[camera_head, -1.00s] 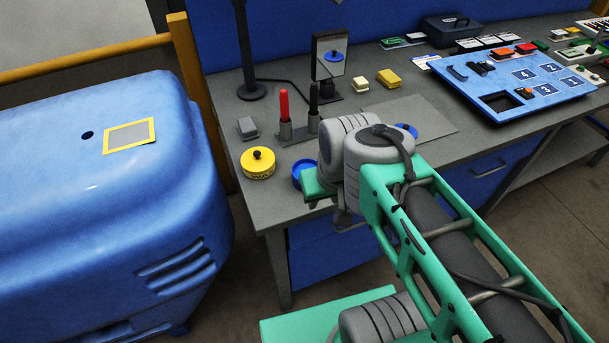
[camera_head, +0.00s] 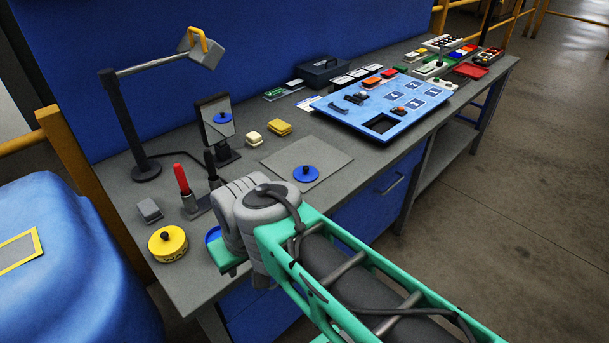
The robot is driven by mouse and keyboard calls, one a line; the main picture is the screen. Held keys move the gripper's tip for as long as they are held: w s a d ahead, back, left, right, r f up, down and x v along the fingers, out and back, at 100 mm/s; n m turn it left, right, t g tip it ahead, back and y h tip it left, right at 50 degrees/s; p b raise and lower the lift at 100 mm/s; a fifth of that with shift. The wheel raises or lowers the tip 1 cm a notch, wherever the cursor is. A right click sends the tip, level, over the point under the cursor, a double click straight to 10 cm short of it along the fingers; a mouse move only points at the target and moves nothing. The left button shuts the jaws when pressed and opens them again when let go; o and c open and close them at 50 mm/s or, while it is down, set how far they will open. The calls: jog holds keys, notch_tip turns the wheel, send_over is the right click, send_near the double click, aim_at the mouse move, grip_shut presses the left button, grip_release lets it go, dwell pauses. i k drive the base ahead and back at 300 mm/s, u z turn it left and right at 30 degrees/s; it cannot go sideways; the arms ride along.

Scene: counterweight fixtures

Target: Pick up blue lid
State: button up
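The blue lid (camera_head: 306,174), a round disc with a dark knob on top, lies on a flat grey mat (camera_head: 330,159) on the workbench. It is fully visible, just beyond and right of my arm's grey joint. Nothing touches it from above. A blue round container (camera_head: 213,235) stands at the bench's front edge, partly hidden by my arm. My green and grey arm crosses the lower middle of the view. My gripper's fingers do not show; the arm's own links may hide them.
A yellow tin (camera_head: 168,244) with a dark knob, a red-handled tool (camera_head: 182,180), a mirror (camera_head: 215,121) and a lamp-like stand (camera_head: 128,125) crowd the left. A blue numbered panel (camera_head: 387,132) lies to the right. Yellow blocks (camera_head: 280,127) sit behind the mat.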

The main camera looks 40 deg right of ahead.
aim_at(303, 174)
jog(key=u, duration=3.6)
jog(key=k, duration=2)
jog(key=z, duration=0.65)
